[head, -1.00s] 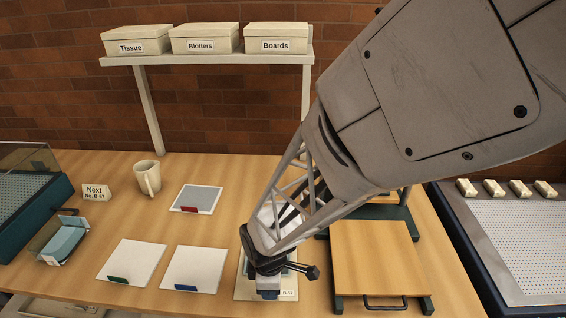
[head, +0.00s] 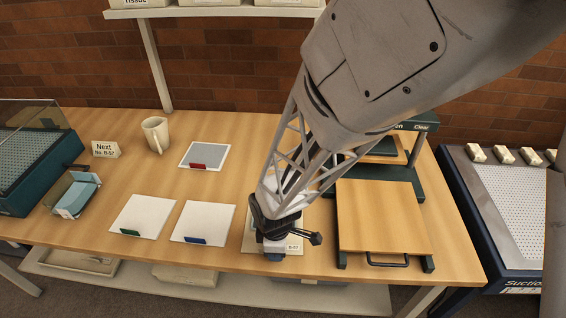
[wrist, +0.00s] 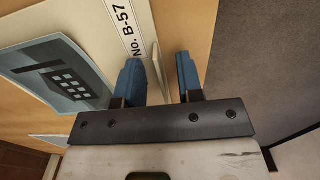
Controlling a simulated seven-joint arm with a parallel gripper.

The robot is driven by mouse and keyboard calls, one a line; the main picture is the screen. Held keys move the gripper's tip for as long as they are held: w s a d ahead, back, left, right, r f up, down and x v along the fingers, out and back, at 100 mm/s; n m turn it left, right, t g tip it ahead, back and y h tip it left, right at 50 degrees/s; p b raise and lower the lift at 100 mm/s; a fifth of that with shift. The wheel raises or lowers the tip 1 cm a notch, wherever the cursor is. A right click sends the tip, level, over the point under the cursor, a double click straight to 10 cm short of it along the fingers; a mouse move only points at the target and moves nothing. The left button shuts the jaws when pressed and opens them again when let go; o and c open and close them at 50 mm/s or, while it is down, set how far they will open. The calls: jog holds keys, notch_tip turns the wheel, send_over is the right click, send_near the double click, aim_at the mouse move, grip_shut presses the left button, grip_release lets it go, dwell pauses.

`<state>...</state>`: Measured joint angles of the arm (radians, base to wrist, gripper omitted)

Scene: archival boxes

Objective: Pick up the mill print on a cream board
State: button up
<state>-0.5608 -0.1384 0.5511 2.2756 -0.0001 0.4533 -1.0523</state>
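The cream board (head: 250,242) with the mill print lies near the table's front edge, mostly covered by my gripper (head: 275,250) in the head view. Its label reads B-57. The wrist view shows the cream board (wrist: 85,20), the blue-grey print (wrist: 62,78) with a dark building on it, and the label "No. B-57". My gripper (wrist: 160,82) is open at the board's labelled side. A thin cream strip (wrist: 158,68) shows between its blue fingers, with gaps on both sides. I cannot tell whether the strip is a raised tab or the board's edge.
Two white sheets with a green tab (head: 143,213) and a blue tab (head: 204,220) lie to the left. A grey-faced card (head: 205,155) and a mug (head: 155,134) are behind. A wooden-topped stand (head: 382,215) is close on the right. A "Next No. B-57" sign (head: 105,149) stands left.

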grip_shut()
jog(key=shift+r, duration=0.1)
notch_tip(320, 180, up, 10)
dwell(1.0)
dwell(0.4)
